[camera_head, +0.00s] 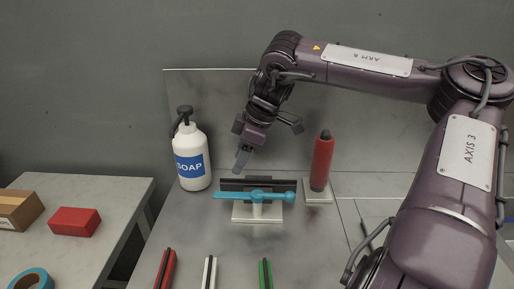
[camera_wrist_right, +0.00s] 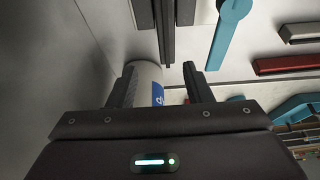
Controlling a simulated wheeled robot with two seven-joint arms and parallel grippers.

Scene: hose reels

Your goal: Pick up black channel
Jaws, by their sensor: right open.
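The black channel (camera_head: 235,184) lies lengthwise from left to right on the metal table, behind a blue lever; the lever covers part of it. In the right wrist view the channel shows as dark parallel bars (camera_wrist_right: 167,28) at the top, beyond the fingertips. My right gripper (camera_head: 243,160) is open, above and just behind the channel's left part, and apart from it. Its two dark fingers also show in the wrist view (camera_wrist_right: 160,82), with nothing held between them. My left gripper is not in view.
A soap bottle (camera_head: 191,158) stands left of the channel, and a red cylinder (camera_head: 322,160) stands right of it. The blue lever (camera_head: 257,194) sits on a pale stand in front. Red (camera_head: 165,270), white (camera_head: 210,272) and green (camera_head: 266,274) channels lie nearer. A metal panel stands behind.

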